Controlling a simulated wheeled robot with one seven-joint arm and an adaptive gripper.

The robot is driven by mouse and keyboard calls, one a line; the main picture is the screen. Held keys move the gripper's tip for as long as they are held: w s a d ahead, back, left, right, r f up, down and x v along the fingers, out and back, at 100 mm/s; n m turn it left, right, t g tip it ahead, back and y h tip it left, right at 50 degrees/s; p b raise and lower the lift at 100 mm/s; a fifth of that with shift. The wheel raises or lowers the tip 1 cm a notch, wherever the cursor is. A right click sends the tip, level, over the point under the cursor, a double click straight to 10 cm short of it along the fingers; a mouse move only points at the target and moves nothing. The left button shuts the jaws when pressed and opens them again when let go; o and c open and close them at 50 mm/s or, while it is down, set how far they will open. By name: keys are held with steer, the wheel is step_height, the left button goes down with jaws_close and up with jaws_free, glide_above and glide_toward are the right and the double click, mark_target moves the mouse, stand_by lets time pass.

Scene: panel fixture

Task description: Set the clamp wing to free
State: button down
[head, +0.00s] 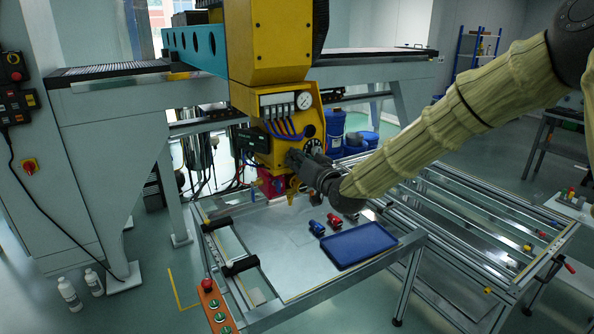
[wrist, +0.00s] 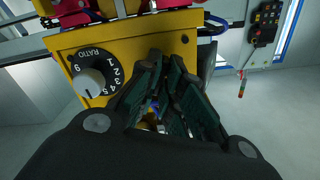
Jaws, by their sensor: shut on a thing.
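My gripper (head: 293,159) reaches the lower part of the yellow panel head (head: 254,103) from the right in the head view. In the wrist view my gripper (wrist: 165,65) has its dark ribbed fingers close together against the yellow panel face (wrist: 130,48). It is shut on a small part that the fingers mostly hide, which I take to be the clamp wing. Only slivers of blue and brass show between the fingers. The wing's angle and any marks beside it cannot be read.
A dial marked RATIO (wrist: 89,82) sits just left of my fingers. Brass fittings (head: 293,187) hang below the panel head. Below is a bench (head: 280,235) with a blue tray (head: 359,245) and small red-and-blue parts (head: 317,227).

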steer(key=n+b, duration=0.4)
steer(key=shift+f+n, duration=0.15)
steer(key=shift+n, duration=0.25)
stand_by(0.4)
steer(key=c, duration=1.6)
jaws_free()
steer(key=shift+w, duration=0.1)
steer(key=shift+d, duration=0.1)
steer(key=v, duration=1.2)
